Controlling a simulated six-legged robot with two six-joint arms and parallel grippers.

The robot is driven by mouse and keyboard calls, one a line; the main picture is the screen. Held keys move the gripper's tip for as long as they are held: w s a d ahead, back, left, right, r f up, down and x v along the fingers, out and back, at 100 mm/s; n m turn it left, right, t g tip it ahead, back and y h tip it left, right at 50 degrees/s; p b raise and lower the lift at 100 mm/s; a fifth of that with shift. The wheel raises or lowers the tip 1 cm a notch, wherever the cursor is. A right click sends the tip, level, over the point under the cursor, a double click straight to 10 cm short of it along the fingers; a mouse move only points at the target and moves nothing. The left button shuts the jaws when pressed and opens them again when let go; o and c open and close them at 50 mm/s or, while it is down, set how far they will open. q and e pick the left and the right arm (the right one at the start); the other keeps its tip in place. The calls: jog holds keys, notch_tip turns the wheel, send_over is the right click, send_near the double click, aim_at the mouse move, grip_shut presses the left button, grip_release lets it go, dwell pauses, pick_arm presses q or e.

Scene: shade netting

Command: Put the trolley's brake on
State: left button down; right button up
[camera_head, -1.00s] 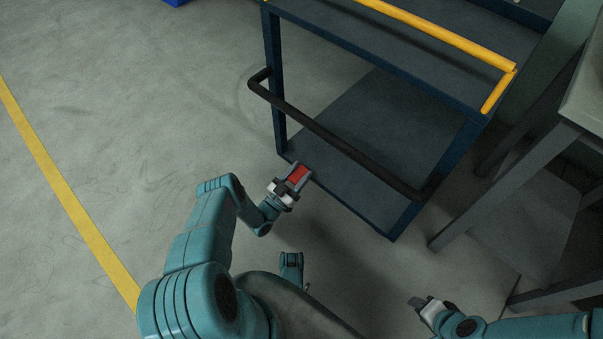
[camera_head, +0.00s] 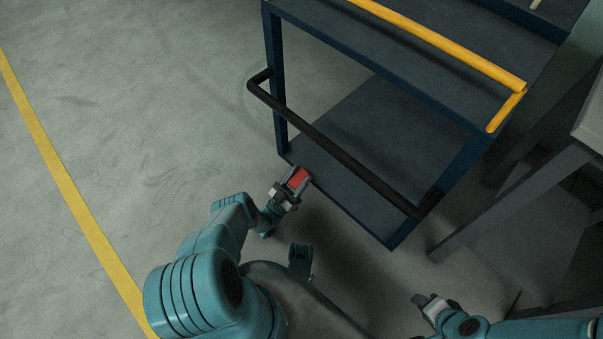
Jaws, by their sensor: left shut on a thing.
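The trolley (camera_head: 350,217) is a dark blue frame with grey shelves, a black push bar (camera_head: 330,147) and a yellow rail (camera_head: 440,42) along its top. A red brake pedal (camera_head: 298,178) shows at the near left corner of its lower shelf. My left gripper (camera_head: 295,183) is at that corner, shut on the red brake pedal, with its fingers on either side of it. My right gripper (camera_head: 422,301) is at the lower right, apart from the trolley and near the floor; its finger gap is too small to make out.
A grey table (camera_head: 520,190) stands close to the trolley on the right, its leg near my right arm. A yellow floor line (camera_head: 70,195) runs down the left. The concrete floor (camera_head: 150,130) left of the trolley is clear.

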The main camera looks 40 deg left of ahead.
pick_arm(q)
jog(key=shift+w, duration=0.1)
jog(key=shift+d, duration=0.1)
dwell(0.3)
jog(key=c, duration=0.6)
grip_release()
jog(key=shift+f, duration=0.1)
